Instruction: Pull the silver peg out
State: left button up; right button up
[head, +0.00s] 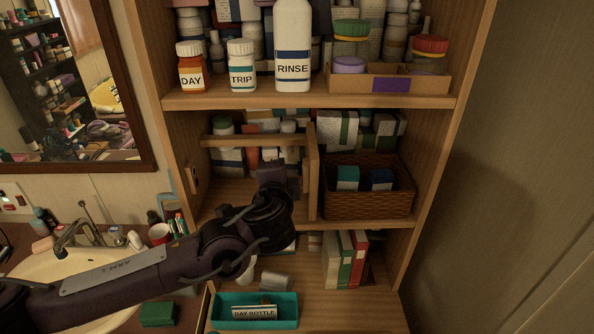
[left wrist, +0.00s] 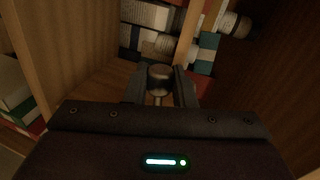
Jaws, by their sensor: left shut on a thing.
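The silver peg (left wrist: 160,76) shows in the left wrist view as a dull grey round head with a thin shaft below it. My left gripper (left wrist: 161,90) is shut on it, with one dark finger on either side. In the head view my left arm comes in from the left, and its gripper (head: 281,183) is at the middle shelf, by a wooden frame (head: 313,172). The peg is hidden there behind the gripper. The wrist view does not show where the shaft ends. My right gripper is in neither view.
A wicker basket (head: 368,203) with small boxes stands right of the wooden frame. The upper shelf (head: 215,101) holds bottles marked DAY, TRIP and RINSE. Below are upright books (head: 345,259) and a teal tray (head: 282,320) holding a labelled item. A sink (head: 55,262) is at the left.

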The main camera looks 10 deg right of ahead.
pick_arm(q)
jog(key=s+a+b, duration=0.2)
jog(key=s+b, duration=0.2)
jog(key=s, duration=0.4)
jog(key=shift+s+b, duration=0.35)
jog(key=shift+s, duration=0.05)
dwell(0.5)
jog(key=shift+r, duration=0.1)
